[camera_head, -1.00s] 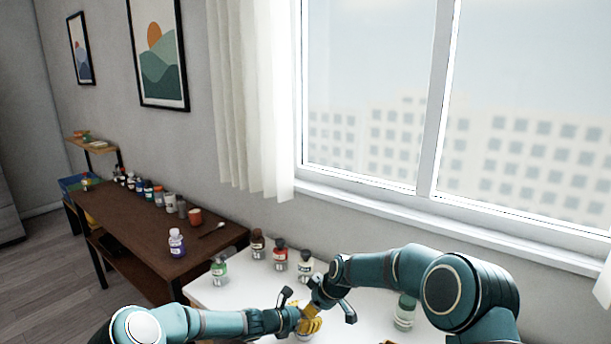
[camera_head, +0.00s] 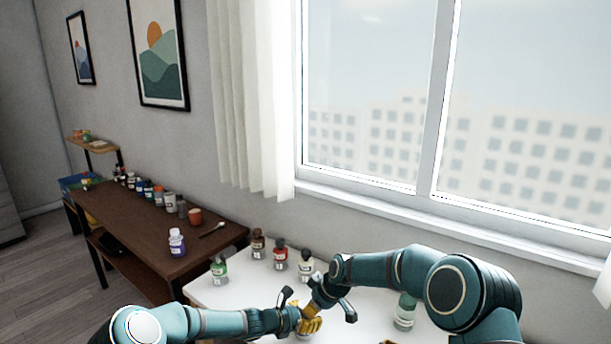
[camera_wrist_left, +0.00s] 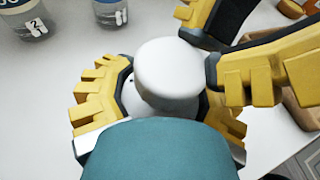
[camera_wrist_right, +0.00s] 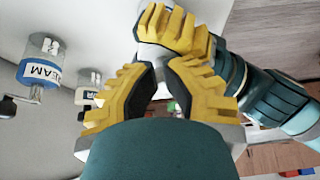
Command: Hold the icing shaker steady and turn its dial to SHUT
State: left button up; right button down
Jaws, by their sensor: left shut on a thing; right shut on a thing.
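The icing shaker (camera_wrist_left: 168,75) shows in the left wrist view as a white rounded top between my left gripper's yellow fingers; its lower body is hidden. My left gripper (camera_wrist_left: 160,105) is shut around it. My right gripper (camera_wrist_right: 160,95) comes in from the upper right of the left wrist view, its fingers shut at the shaker's top. In the head view both grippers meet low in the middle, the right one (camera_head: 311,313) above the left one (camera_head: 298,322). The dial's marks and setting cannot be read.
A pale green bottle (camera_head: 404,312) stands beside my right arm. A brown bench (camera_head: 145,235) holds several jars.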

notch_tip(320, 180, up, 6)
jog(key=shift+s+d, duration=0.15)
jog(key=shift+d, duration=0.1)
dwell(0.5)
jog(key=shift+r, duration=0.1)
notch_tip(320, 180, down, 6)
jog(key=shift+s, duration=0.25)
dwell(0.6)
jog(key=shift+w+a, duration=0.4)
jog(key=shift+a, duration=0.15)
dwell(1.1)
jog(key=shift+w, duration=0.1)
dwell(0.4)
jog(key=shift+d, duration=0.1)
